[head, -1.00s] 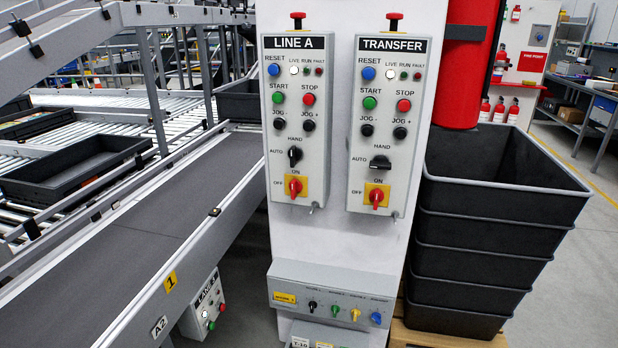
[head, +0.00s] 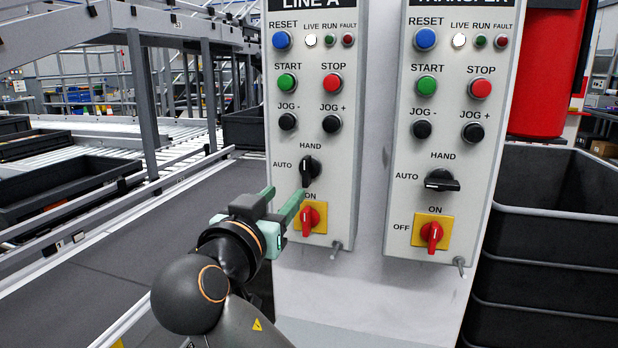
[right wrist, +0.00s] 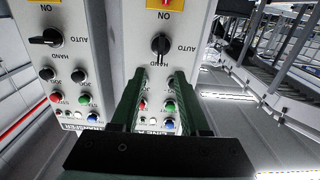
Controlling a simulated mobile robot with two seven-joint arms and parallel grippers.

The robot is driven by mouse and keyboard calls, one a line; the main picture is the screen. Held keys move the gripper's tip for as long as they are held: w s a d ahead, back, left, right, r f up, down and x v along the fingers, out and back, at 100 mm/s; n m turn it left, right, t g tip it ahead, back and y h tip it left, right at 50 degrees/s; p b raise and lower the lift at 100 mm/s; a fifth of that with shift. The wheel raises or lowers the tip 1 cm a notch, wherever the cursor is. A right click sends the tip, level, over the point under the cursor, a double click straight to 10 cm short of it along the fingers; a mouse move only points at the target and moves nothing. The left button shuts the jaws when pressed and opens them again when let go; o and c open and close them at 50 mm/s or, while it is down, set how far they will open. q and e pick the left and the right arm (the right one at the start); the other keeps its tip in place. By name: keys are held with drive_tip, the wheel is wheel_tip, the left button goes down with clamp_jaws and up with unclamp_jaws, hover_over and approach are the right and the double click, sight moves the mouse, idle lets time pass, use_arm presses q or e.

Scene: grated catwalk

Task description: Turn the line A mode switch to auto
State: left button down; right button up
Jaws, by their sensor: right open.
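The LINE A panel (head: 267,150) is the left of two grey panels on a white post. Its mode switch (head: 309,170) is a black knob below the HAND label, with AUTO to its left. The knob stands lengthwise toward HAND. My right gripper (head: 284,194) is open and empty, with its fingertips just left of and below the knob, one overlapping its edge in the head view. I cannot tell whether they touch. In the right wrist view, the open fingers (right wrist: 156,84) lie below the same mode switch (right wrist: 160,45). My left gripper is not in view.
A red ON/OFF switch (head: 309,217) sits just under the mode switch, close to my fingers. The TRANSFER panel (head: 470,150) is at the right, its mode knob (head: 441,181) lying sideways. Stacked black bins (head: 550,240) stand at the right, a conveyor (head: 90,250) at the left.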

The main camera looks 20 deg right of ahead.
sight(305, 171)
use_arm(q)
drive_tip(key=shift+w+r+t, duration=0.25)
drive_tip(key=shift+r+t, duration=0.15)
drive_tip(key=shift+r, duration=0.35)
use_arm(e)
drive_tip(key=x, duration=1.2)
drive_tip(key=shift+r, duration=0.1)
drive_tip(key=shift+c, duration=0.2)
clamp_jaws()
